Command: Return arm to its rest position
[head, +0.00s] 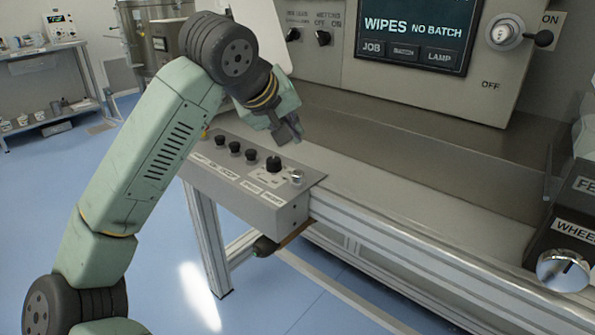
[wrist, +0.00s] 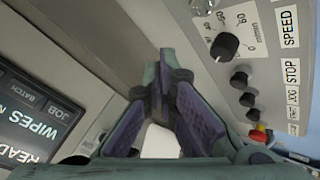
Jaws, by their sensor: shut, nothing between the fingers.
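My gripper (head: 290,130) hangs just above the front control box in the head view, at the end of my green arm. In the wrist view its two fingers (wrist: 167,75) meet at the tips, with nothing between them. The control box (head: 270,199) carries a row of black knobs, and a larger black knob (head: 273,164) is close below my gripper. That speed knob (wrist: 224,46) also shows in the wrist view, to the right of the fingertips and apart from them.
A screen (head: 414,36) reading "WIPES NO BATCH" is on the panel behind. A rotary switch (head: 503,33) sits to its right. A box with a silver wheel knob (head: 563,271) stands at the right. A shelf table (head: 45,55) is at the far left. Blue floor lies open at the left.

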